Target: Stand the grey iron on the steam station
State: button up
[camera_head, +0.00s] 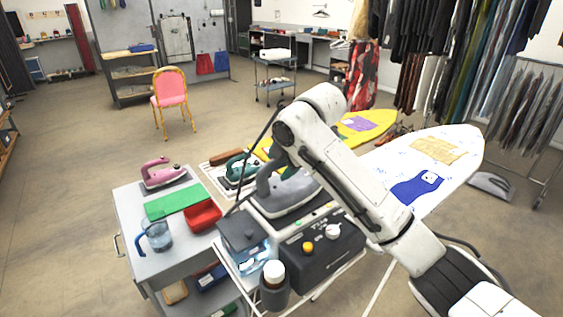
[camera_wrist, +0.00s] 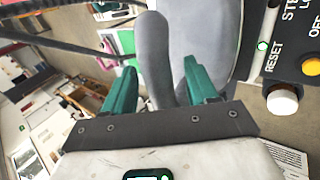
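The grey iron (camera_head: 290,196) is on top of the steam station, behind its dark control box (camera_head: 318,256). It appears to lie on the station's rest, though my arm covers part of it and contact underneath is hard to see. In the wrist view the iron's grey handle (camera_wrist: 152,55) stands between the teal fingers of my gripper (camera_wrist: 160,82). The fingers are spread to either side of the handle, with a narrow gap visible on the left.
A teal iron (camera_head: 238,168) sits behind the station. Ironing boards (camera_head: 455,177) stand to the right. Floor at left is open.

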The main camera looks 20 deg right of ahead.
jog(key=b+v, duration=0.2)
jog(key=v, duration=1)
jog(key=shift+a, duration=0.1)
dwell(2.3)
